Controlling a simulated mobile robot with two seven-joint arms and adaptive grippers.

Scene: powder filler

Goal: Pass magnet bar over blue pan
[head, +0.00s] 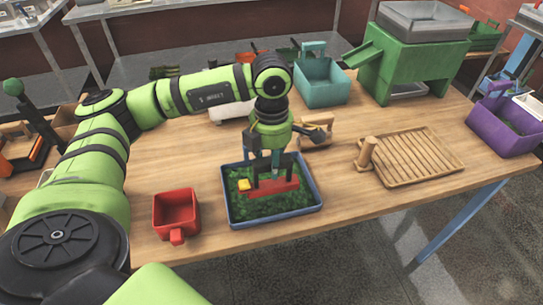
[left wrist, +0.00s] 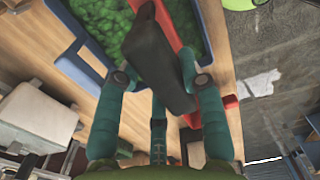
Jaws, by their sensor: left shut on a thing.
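The blue pan (head: 232,215) sits near the table's front edge, filled with green granules (head: 290,205). The magnet bar (head: 274,189) is a red bar with a dark handle, over the pan's middle; whether it touches the granules I cannot tell. My left gripper (head: 276,166) points down over the pan, shut on the handle. In the left wrist view the dark handle (left wrist: 163,62) lies between my teal fingers, with the red bar beside it and the pan's blue rim (left wrist: 72,38) and granules (left wrist: 115,28) below. A small yellow piece (head: 243,184) shows at the bar's left end. My right gripper is out of view.
A red scoop-like box (head: 175,212) stands just left of the pan. A slatted wooden rack (head: 425,157) lies to the right. A teal bin (head: 320,83) and a green machine (head: 410,65) stand behind; a purple bin (head: 505,125) is far right. Bare wood lies right of the pan.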

